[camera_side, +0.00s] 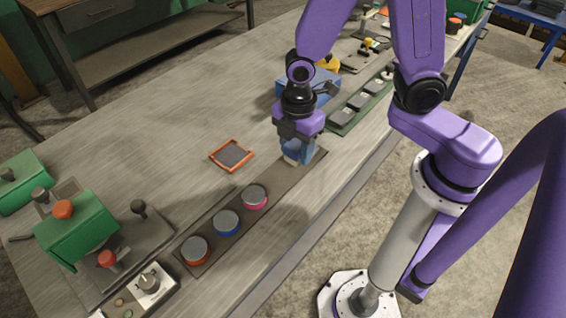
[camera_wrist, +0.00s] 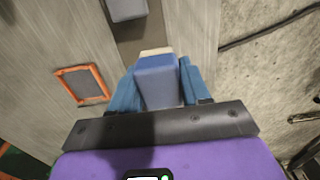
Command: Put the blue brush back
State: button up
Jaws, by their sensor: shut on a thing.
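The blue brush (camera_wrist: 158,82) is a blue block with a cream edge at its far end. It sits between the two blue fingers of my gripper (camera_wrist: 157,92) in the wrist view. In the side view my gripper (camera_side: 298,150) points down over the far end of a dark brown strip (camera_side: 275,183) on the table. The brush's cream end (camera_side: 291,161) shows low between the fingers, close to the strip. I cannot tell whether it touches it. My gripper is shut on the brush, and the fingers hide part of it.
Three round tins, red (camera_side: 195,249), blue (camera_side: 226,222) and pink (camera_side: 254,196), stand on the strip. An orange-framed dark tile (camera_side: 231,155) lies to the left. A green tray (camera_side: 340,127) with grey blocks and a blue box (camera_side: 290,87) stand behind. The table's middle left is clear.

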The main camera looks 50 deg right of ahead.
aim_at(283, 174)
jog(key=shift+w+a+f, duration=0.3)
jog(key=shift+w+f, duration=0.35)
jog(key=shift+f, duration=0.2)
jog(key=shift+w+a+f, duration=0.25)
jog(key=shift+w+f, duration=0.4)
jog(key=shift+f, duration=0.15)
jog(key=shift+w+f, duration=0.1)
jog(key=shift+f, duration=1.55)
jog(key=shift+f, duration=0.1)
jog(key=o, duration=1)
notch_tip(283, 174, up, 12)
jog(key=shift+r, duration=0.15)
jog(key=s+d+r+m, duration=0.1)
jog(key=s+d+r, duration=0.1)
jog(key=s, duration=0.3)
jog(key=s+d+r+m, duration=0.2)
jog(key=s+d, duration=0.1)
jog(key=s, duration=0.3)
jog(key=s+d+r+m, duration=0.2)
jog(key=s, duration=0.3)
jog(key=shift+s+d, duration=0.15)
jog(key=shift+d, duration=0.2)
